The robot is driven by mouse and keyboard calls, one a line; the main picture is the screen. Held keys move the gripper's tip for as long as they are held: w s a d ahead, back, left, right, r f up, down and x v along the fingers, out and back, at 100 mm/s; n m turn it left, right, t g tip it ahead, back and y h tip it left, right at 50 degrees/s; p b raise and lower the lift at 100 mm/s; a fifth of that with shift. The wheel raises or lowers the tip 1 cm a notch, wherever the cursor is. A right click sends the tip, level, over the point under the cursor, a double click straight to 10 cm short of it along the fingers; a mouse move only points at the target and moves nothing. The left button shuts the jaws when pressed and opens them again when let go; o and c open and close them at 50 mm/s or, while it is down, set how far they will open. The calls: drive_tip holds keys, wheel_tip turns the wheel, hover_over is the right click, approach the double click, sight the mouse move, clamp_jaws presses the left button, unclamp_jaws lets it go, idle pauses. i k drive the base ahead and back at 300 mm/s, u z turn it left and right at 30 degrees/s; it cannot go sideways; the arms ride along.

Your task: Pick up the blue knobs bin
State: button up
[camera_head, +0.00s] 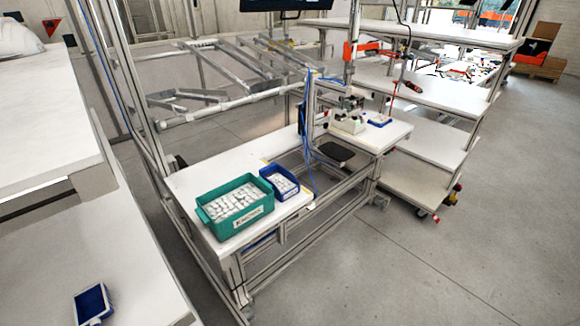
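Three blue bins show in the head view, and I cannot tell from their labels which one holds knobs. One blue bin (279,183), filled with small whitish parts, stands on the white worktable right beside a larger green bin. A smaller, shallow blue bin (379,121) sits on the far part of the bench, with contents too small to make out. A third blue bin (92,304), which looks empty, lies on the white table at the lower left. My gripper is not in view.
The green bin (253,214), labelled and full of whitish parts, stands near the front of the worktable (190,184). A fixture (348,123) stands beside the far blue bin. Metal posts and a blue cable rise mid-bench. Grey floor (400,265) is clear at the right front.

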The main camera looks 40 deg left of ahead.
sight(285, 186)
drive_tip(key=u, duration=0.35)
drive_tip(key=i, duration=1.25)
drive_tip(key=u, duration=1.9)
drive_tip(key=i, duration=1)
drive_tip(key=u, duration=0.9)
